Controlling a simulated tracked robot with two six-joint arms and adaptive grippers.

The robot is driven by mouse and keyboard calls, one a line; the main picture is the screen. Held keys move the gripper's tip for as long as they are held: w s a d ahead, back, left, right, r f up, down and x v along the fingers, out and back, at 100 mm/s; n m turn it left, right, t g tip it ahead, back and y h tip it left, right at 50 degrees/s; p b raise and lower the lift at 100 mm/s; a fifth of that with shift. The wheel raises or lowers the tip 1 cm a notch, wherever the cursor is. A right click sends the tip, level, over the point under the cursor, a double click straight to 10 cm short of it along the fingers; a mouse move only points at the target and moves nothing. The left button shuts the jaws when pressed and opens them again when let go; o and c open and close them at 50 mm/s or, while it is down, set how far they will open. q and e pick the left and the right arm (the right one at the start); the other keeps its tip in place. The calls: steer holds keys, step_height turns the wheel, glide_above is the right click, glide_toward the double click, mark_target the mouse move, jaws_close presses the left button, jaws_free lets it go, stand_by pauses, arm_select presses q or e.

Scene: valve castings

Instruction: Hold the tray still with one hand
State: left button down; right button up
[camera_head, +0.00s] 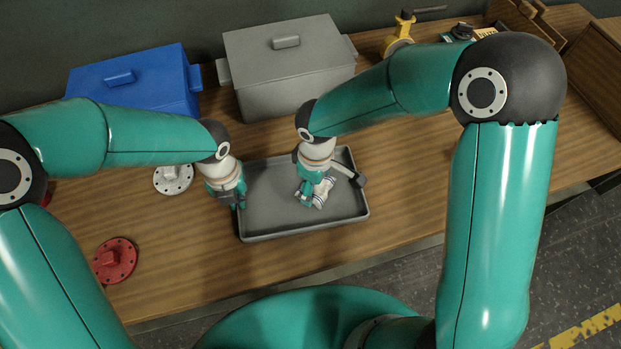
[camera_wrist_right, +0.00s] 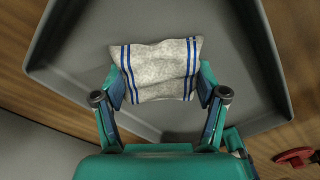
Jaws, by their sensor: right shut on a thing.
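The grey tray (camera_head: 270,225) lies on the wooden bench; its floor and walls also show in the right wrist view (camera_wrist_right: 75,60). My left gripper (camera_head: 239,202) points down at the tray's left rim; whether its fingers are closed on the rim is too small to tell. My right gripper (camera_head: 316,198) is over the inside of the tray. It is shut on a whitish cloth with blue stripes (camera_wrist_right: 160,65), one finger at each side. The cloth also shows in the head view (camera_head: 324,190). I cannot tell whether it touches the tray floor.
A blue lidded box (camera_head: 140,85) and a grey lidded box (camera_head: 290,70) stand behind the tray. A white flanged casting (camera_head: 173,180) and a red one (camera_head: 116,260) lie to the left. A yellow valve (camera_head: 398,38) stands at the back right. The bench right of the tray is clear.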

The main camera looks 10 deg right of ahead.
steer(key=d, duration=0.2)
steer(key=shift+d, duration=0.3)
steer(key=shift+a, duration=1.9)
steer(key=shift+r, duration=4.1)
arm_select(q)
steer(key=c, duration=1.2)
jaws_free()
steer(key=shift+c, duration=0.2)
